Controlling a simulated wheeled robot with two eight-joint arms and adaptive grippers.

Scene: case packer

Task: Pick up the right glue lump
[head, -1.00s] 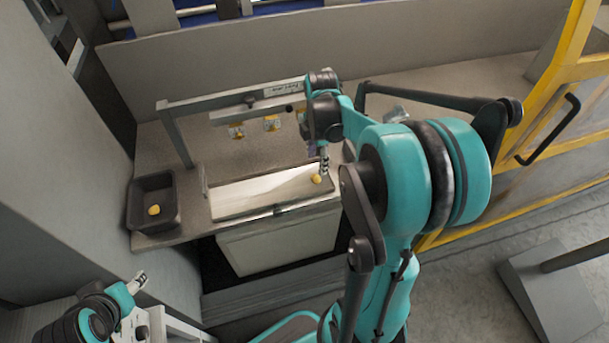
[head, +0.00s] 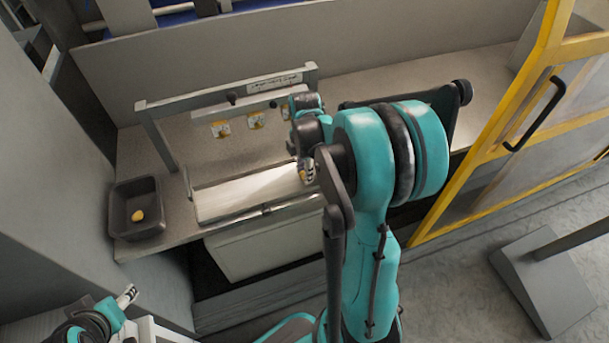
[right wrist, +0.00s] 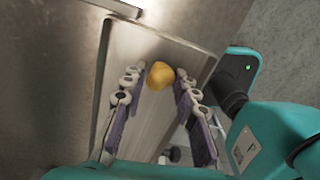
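The right glue lump is a small yellow-orange blob (right wrist: 160,75) at the far end of a pale metal channel (right wrist: 128,48) in the right wrist view. My right gripper (right wrist: 159,78) is open, with one finger on each side of the lump. In the head view my right gripper (head: 305,170) is at the channel's right end and mostly hides that lump. Another yellow lump (head: 138,215) lies in a black bin (head: 118,212) at left. My left gripper (head: 127,295) is low at left, its opening unclear.
A grey frame (head: 155,135) with a crossbar and yellow labels stands behind the channel. A yellow-framed guard door (head: 535,60) with a black handle is at right. The grey bench is mostly clear between frame and bin.

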